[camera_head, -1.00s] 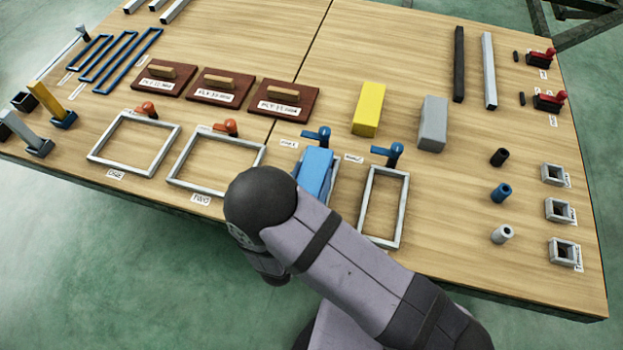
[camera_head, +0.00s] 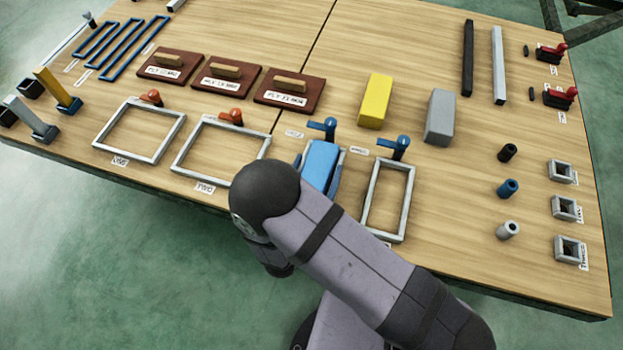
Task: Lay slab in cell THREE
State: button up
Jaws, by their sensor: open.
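A blue slab (camera_head: 322,165) lies inside the left of two narrow grey frames, the third frame (camera_head: 341,166) from the left. My arm hides its near end, so I cannot tell if it lies fully flat. A yellow slab (camera_head: 375,101) and a grey slab (camera_head: 440,117) lie on the table behind the narrow frames. The right narrow frame (camera_head: 408,205) is empty. The small tags by the narrow frames are too small to read. My gripper is hidden behind my own arm, which reaches in front of the blue slab.
Two wide empty frames (camera_head: 182,135) (camera_head: 175,155), tagged ONE and TWO, stand left with orange clamps. Blue clamps (camera_head: 322,128) (camera_head: 395,147) stand behind the narrow frames. Brown handled plates (camera_head: 228,80) lie farther back. Small cylinders (camera_head: 507,189) and square sockets (camera_head: 566,208) stand right.

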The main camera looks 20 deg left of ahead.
jog(key=s, duration=0.4)
jog(key=s+r+p, duration=0.1)
jog(key=s, duration=0.3)
jog(key=s+r+p, duration=0.1)
jog(key=s, duration=0.3)
jog(key=shift+w, duration=0.15)
